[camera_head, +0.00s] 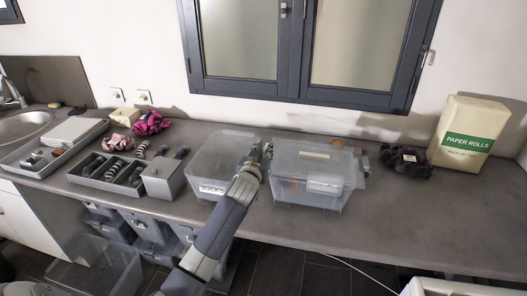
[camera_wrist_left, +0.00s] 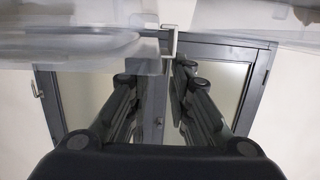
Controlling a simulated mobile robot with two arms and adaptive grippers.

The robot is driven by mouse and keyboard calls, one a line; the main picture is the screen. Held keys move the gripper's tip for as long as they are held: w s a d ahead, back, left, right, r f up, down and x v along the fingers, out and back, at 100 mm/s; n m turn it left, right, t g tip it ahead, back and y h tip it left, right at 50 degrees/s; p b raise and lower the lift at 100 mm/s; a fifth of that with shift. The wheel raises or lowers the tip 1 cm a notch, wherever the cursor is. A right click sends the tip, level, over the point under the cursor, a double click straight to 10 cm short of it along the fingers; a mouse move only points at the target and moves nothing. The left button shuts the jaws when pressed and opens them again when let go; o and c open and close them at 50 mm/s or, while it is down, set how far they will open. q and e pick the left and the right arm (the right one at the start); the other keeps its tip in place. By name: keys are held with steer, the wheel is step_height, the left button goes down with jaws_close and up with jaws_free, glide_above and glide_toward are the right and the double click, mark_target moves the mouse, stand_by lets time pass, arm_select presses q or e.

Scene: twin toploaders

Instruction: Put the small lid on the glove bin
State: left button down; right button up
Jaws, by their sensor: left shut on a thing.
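The socks bin (camera_head: 205,187) is a clear box labelled SOCKS on the counter, with no lid seen on it. Right of it stands another clear bin (camera_head: 310,200), seemingly the glove bin; its label is too small to read. A translucent lid (camera_head: 316,155) with a pale strip lies over this bin; I cannot tell if it is fully seated. My left gripper (camera_head: 266,152) is between the two bins, at the lid's left edge, and appears shut on it. In the left wrist view the fingers (camera_wrist_left: 160,85) reach towards a small tab and translucent plastic (camera_wrist_left: 75,50). My right gripper is not in view.
Dark gloves or cloth (camera_head: 407,162) and a paper rolls pack (camera_head: 468,132) stand right of the bins. A grey divided tray (camera_head: 108,180), a grey box (camera_head: 161,180) and pink cloth (camera_head: 150,123) are at left. The counter front right is clear. A window is behind.

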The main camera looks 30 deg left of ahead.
arm_select(q)
steer(key=shift+f, duration=0.45)
steer(key=c, duration=1.4)
jaws_free()
steer(key=shift+o, duration=0.2)
steer(key=v, duration=1.2)
